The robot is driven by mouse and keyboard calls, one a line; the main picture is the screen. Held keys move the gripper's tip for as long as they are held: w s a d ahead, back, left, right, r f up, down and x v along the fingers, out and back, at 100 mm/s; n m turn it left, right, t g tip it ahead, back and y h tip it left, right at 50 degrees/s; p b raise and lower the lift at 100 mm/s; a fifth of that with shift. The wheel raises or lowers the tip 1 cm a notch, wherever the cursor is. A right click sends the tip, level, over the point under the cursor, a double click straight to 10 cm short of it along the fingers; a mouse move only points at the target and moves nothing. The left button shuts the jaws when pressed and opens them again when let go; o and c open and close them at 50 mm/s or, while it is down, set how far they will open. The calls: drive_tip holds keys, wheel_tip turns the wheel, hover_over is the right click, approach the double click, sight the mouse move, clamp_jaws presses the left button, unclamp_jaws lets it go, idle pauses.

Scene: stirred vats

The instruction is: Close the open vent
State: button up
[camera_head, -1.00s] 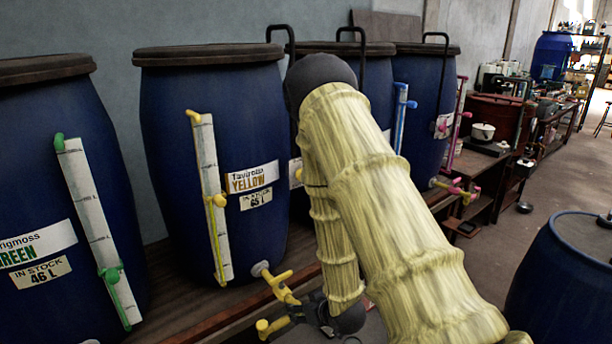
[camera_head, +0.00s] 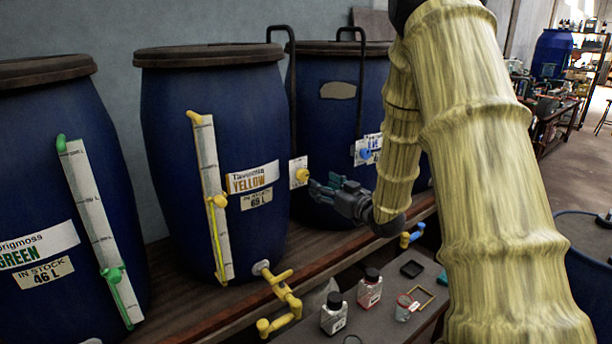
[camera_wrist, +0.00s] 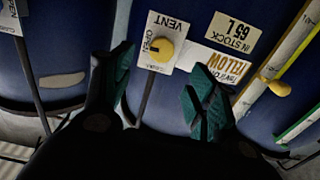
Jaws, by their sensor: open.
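The yellow vent knob (camera_wrist: 162,50) sits on a white plate (camera_wrist: 167,27) marked VENT and OPEN, on the blue vat with the YELLOW label (camera_head: 252,179). In the head view the yellow vent knob (camera_head: 301,174) shows at that vat's right side. My gripper (camera_head: 322,189) is open and empty, just right of this plate and apart from the knob. In the wrist view my gripper's teal fingers (camera_wrist: 160,88) are spread, with the knob ahead between and above them. The knob's exact pointing direction is too small to tell. A blue vent knob (camera_head: 366,154) shows on the vat behind.
A yellow tap (camera_head: 280,290) juts out low on the vat. The GREEN vat (camera_head: 60,130) stands at left. Small bottles (camera_head: 334,312) and a black tray (camera_head: 411,269) sit on a low table in front. A black rod (camera_head: 292,100) rises beside the yellow vent.

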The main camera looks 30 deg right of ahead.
sight(305, 175)
drive_tip(key=w, duration=0.3)
drive_tip(key=w+p, duration=0.1)
drive_tip(key=w, duration=0.2)
drive_tip(key=w+p, duration=0.1)
drive_tip(key=w, duration=0.2)
drive_tip(key=shift+a, duration=0.4)
drive_tip(key=c, duration=1)
